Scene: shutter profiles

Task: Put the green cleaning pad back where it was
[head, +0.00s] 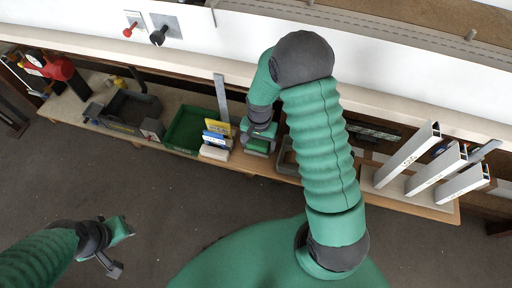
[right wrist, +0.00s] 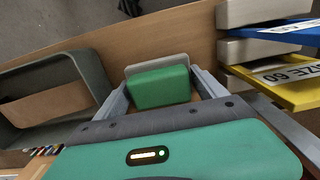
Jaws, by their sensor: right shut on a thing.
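The green cleaning pad (right wrist: 160,88) is a green block with a pale grey layer on its far side. In the right wrist view it sits between the two grey fingers of my right gripper (right wrist: 162,92), which is shut on it. In the head view my right gripper (head: 260,131) points down over the bench, and the pad (head: 257,146) shows just below it. Whether the pad touches the bench is hard to tell. My left gripper (head: 116,248) hangs over the floor, away from the bench; its finger opening is not clear.
A grey tray (right wrist: 88,68) with a brown piece lies left of the pad. Pale blocks with yellow (right wrist: 292,86) and blue plates stand close on the right. On the bench (head: 240,187) are a green crate (head: 169,137), a dark toolbox (head: 122,112) and white profiles (head: 408,155) at the right.

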